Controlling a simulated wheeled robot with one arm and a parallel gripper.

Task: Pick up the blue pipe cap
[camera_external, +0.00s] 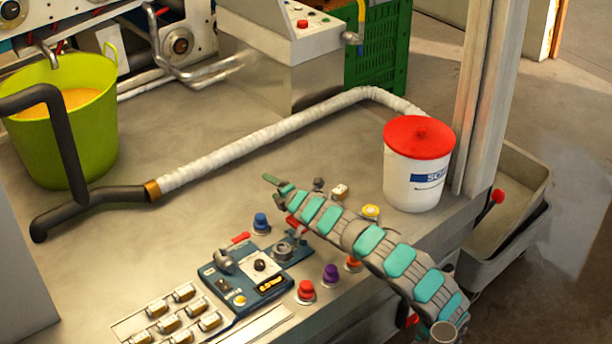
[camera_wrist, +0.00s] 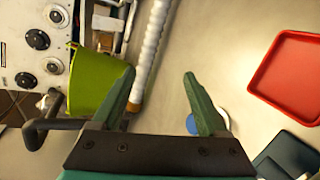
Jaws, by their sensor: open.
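The blue pipe cap (camera_external: 260,222) stands upright on a pale round base on the metal worktop, left of my arm and just behind the blue control box. My gripper (camera_external: 280,187) is above the worktop, behind and slightly right of the cap in the external view. In the wrist view, my gripper (camera_wrist: 159,73) shows two green fingers spread wide with nothing between them. A blue round thing on a pale base, which looks like the blue pipe cap (camera_wrist: 190,124), is partly hidden behind the right finger.
The blue control box (camera_external: 255,275) is in front of the cap. Red (camera_external: 306,290), purple (camera_external: 330,273) and yellow (camera_external: 371,211) caps stand near my arm. A white bucket (camera_external: 412,185) with a red lid is at right. A white wrapped pipe (camera_external: 270,135) crosses behind. The worktop's left middle is clear.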

